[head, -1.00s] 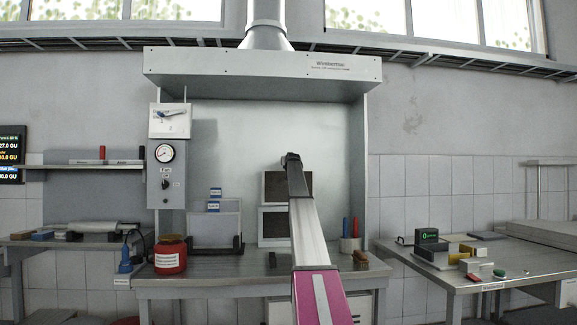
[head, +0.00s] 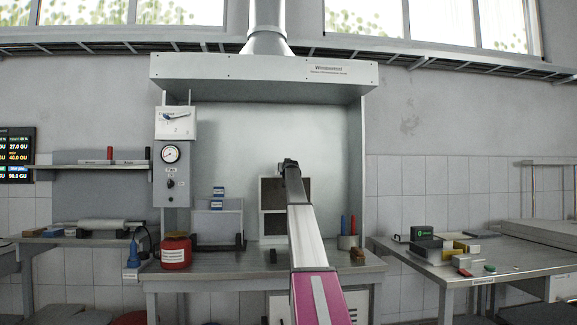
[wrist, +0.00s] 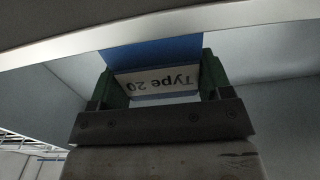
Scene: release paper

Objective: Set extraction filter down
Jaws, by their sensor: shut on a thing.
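My gripper (wrist: 158,82) is shut on a blue part with a white label reading "Type 20" (wrist: 157,82), upside down in the wrist view. This looks like the extraction filter's tab; the rest of the filter cannot be made out. In the head view my arm reaches into the fume hood (head: 262,72), and the dark wrist end (head: 290,167) stands before the back wall. The fingers are hidden there. Two dark, pale-framed square panels (head: 273,224) are stacked behind my arm, partly covered by it. Whether either is the held filter, I cannot tell.
Blue labelled tabs (head: 217,198) top pale panels in a dark rack at the left of the hood bench. A red jar (head: 175,252) stands left of it. Red and blue rods (head: 348,228) stand at right. The hood's side walls and overhanging canopy bound the space.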

